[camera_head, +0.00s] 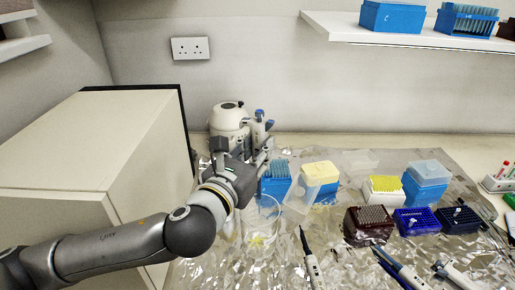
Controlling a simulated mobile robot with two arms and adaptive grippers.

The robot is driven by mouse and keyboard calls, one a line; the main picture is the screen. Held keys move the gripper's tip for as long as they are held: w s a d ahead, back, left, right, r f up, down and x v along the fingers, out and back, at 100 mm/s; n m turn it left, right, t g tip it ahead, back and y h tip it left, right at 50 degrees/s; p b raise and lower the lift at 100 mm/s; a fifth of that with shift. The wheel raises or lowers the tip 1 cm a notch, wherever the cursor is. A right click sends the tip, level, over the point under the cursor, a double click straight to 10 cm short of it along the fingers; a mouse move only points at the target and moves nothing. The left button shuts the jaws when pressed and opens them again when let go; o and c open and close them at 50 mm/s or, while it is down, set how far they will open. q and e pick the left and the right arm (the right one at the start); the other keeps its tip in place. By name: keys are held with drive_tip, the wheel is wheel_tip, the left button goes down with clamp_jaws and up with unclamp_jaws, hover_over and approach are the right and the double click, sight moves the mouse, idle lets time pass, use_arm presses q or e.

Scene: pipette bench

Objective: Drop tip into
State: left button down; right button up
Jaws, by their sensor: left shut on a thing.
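My left arm comes in from the left, and my left gripper (250,168) is over the left part of the foil-covered bench. It is shut on what looks like a pipette (262,131), whose blue-topped upper end shows just beyond the fingers. The pipette's lower end and any tip on it are hidden by the gripper. A clear beaker-like container (268,212) with some yellow tips (257,240) at its bottom stands below and just right of the gripper. My right gripper is not in view.
A blue tip rack (275,187) and a yellow-topped box (320,173) with a clear lid stand right of the gripper. More racks (370,222) stand further right. Pipettes (311,262) lie in front. A white round device (229,117) stands behind; a cream cabinet (95,150) is at left.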

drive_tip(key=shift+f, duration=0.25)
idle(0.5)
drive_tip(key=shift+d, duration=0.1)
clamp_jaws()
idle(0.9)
